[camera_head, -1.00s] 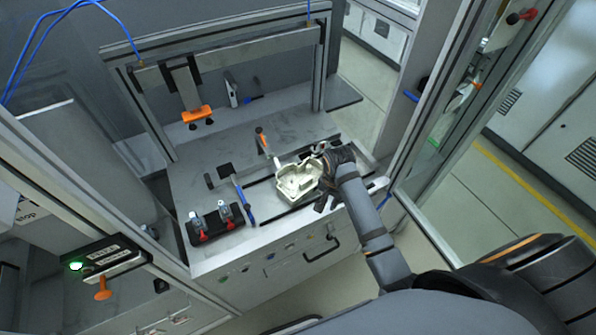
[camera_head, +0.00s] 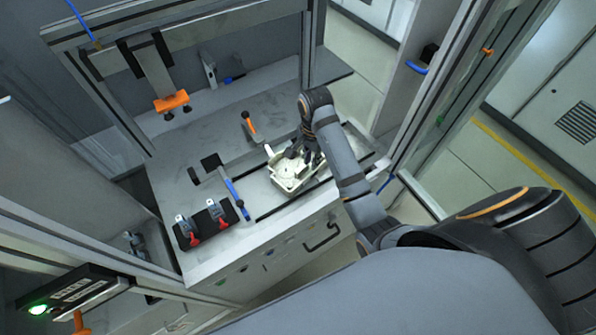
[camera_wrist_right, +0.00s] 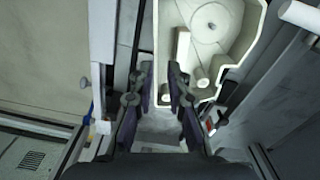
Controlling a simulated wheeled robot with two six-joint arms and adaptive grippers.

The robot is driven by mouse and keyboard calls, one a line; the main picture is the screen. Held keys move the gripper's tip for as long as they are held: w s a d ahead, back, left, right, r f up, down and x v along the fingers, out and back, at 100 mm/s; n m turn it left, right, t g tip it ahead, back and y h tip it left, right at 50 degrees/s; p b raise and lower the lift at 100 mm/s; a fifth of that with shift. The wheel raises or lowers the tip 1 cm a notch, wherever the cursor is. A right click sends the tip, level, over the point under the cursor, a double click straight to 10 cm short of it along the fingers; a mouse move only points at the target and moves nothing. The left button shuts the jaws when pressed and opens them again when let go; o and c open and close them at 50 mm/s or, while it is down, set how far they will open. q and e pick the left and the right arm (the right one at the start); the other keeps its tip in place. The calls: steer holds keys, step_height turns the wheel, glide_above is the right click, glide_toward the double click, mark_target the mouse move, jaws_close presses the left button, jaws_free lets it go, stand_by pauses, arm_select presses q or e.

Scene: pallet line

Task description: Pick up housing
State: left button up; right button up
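The housing (camera_head: 286,184) is a cream-white, open-topped casting with raised walls. It lies on the workbench, right of the blue-handled clamp. My right gripper (camera_head: 307,156) points down at the housing's right part, with my arm coming in from the right. In the right wrist view the housing (camera_wrist_right: 205,50) fills the top, showing a round boss and small posts inside. The fingers of my right gripper (camera_wrist_right: 160,78) stand apart, one on each side of the housing's left wall. Contact with the wall cannot be made out. My left gripper is not in view.
A black block with two grey-and-red clamps (camera_head: 207,225) sits at the bench's left front. A blue-handled clamp (camera_head: 235,192) and an orange-tipped tool (camera_head: 249,124) stand near the housing. An orange clamp hangs from the frame (camera_head: 172,102). Frame posts flank the bench.

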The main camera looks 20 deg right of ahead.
mark_target(311, 171)
steer(key=shift+s+f+b, duration=0.25)
steer(key=shift+f+b, duration=0.5)
steer(key=shift+b, duration=0.05)
step_height(311, 171, down, 4)
steer(key=b, duration=0.3)
steer(key=shift+s+r, duration=0.1)
steer(key=shift+r, duration=0.25)
jaws_close()
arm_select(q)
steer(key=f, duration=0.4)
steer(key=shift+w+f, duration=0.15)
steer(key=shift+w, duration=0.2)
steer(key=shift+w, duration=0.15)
